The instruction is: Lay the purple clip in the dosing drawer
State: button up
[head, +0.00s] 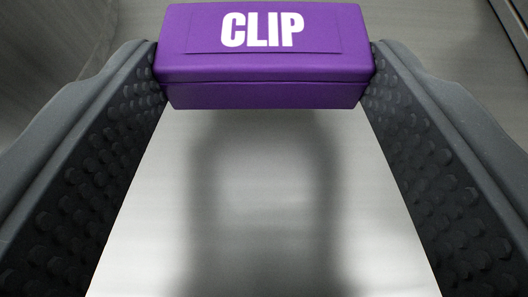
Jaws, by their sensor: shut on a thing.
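The purple clip (265,65) is a box-shaped block with the white word CLIP on its upper face. It sits at the top middle of the head view. My gripper (265,75) is shut on it, with one dark, studded finger pad against each of its ends. The clip lies level between the fingertips. I cannot make out the dosing drawer for certain in this view.
A smooth, pale metal surface (265,200) fills the space below the clip, with a soft dark shadow on it. Grey brushed metal shows at both upper corners, with a dark straight edge or seam at the upper right. No loose objects show.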

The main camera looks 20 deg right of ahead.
jog(key=shift+f, duration=1)
jog(key=shift+f, duration=0.25)
jog(key=o, duration=0.9)
jog(key=shift+o, duration=0.2)
jog(key=shift+b, duration=0.3)
jog(key=p+v, duration=0.2)
jog(key=v, duration=1.1)
jog(key=shift+s, duration=0.4)
jog(key=shift+a, duration=0.1)
